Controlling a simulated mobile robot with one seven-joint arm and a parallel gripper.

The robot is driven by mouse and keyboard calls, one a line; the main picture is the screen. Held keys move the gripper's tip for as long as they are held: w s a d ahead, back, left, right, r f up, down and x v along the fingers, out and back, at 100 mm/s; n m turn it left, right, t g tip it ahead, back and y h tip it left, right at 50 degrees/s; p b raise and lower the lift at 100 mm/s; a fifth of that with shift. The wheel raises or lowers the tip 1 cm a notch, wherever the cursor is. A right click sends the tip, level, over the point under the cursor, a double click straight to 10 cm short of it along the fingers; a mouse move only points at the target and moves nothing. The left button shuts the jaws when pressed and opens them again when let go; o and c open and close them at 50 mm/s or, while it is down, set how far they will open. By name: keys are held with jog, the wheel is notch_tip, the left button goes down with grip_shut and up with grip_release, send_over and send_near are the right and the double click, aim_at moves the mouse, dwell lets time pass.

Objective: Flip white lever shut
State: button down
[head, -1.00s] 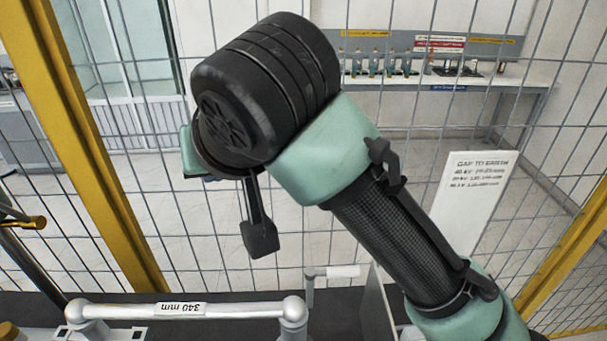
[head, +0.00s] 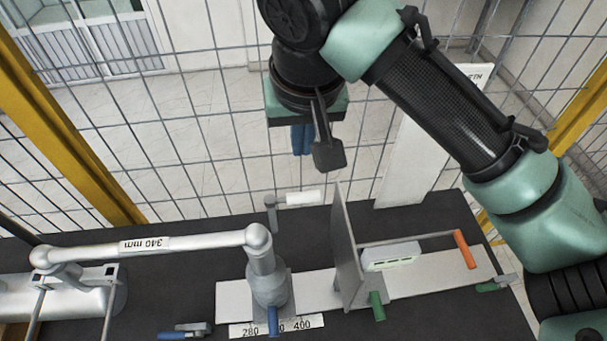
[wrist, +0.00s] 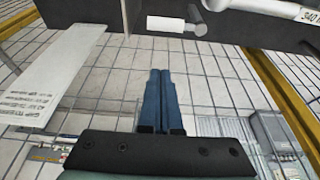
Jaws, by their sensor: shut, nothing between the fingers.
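The white lever (head: 303,198) sticks out sideways from a grey post at the back edge of the dark bench, left of an upright grey plate. In the wrist view the white lever (wrist: 168,24) lies crosswise just beyond the fingertips, with a rounded grey end at its right. My gripper (head: 302,152) has blue fingers pointing down, shut and empty, above and behind the lever in the head view. In the wrist view my gripper (wrist: 160,73) shows both fingers side by side, with a gap of floor between their tips and the lever.
The grey upright plate (head: 345,245) stands right of the lever. A silver tube marked 340 mm (head: 180,244) runs along the bench at left. Blue (head: 272,320), green (head: 377,305) and orange (head: 465,249) handles sit nearer. A wire fence (head: 190,130) stands behind the bench.

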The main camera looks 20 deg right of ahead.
aim_at(292, 199)
notch_tip(292, 199, down, 7)
jog(key=s+p, duration=0.1)
jog(key=p, duration=0.3)
jog(key=shift+s+a+r, duration=0.15)
jog(key=shift+s+a, duration=0.05)
jog(key=shift+a, duration=0.05)
